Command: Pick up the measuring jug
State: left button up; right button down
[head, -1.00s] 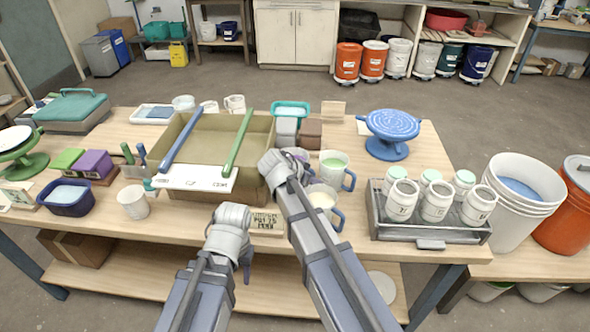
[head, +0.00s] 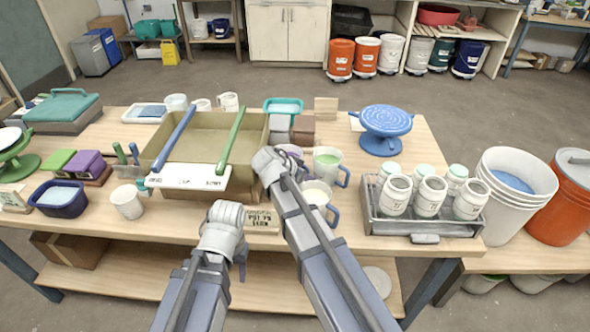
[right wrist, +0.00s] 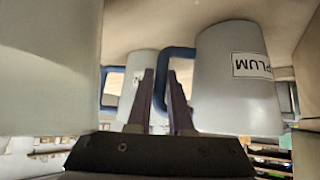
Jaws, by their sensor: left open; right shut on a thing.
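The measuring jug with purple contents (head: 292,149) stands on the table right of the big tray, mostly hidden behind my right gripper (head: 268,160). In the right wrist view a pale jug labelled PLUM (right wrist: 235,90) appears with a blue handle (right wrist: 178,52). The fingers of my right gripper (right wrist: 164,95) are around that handle, shut on it. Two similar blue-handled jugs stand close by, one with green contents (head: 327,160) and one with cream contents (head: 316,190).
A big tan tray (head: 205,188) with a blue and a green stick across it stands left of my right arm. A name card (head: 262,220) is between my arms. A grey tray (head: 375,226) of white jars is at the right, beside a blue turntable (head: 384,125).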

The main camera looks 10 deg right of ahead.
jog(key=shift+r, duration=0.3)
notch_tip(320, 180, up, 9)
jog(key=p, duration=1)
jog(key=shift+r, duration=0.2)
dwell(1.3)
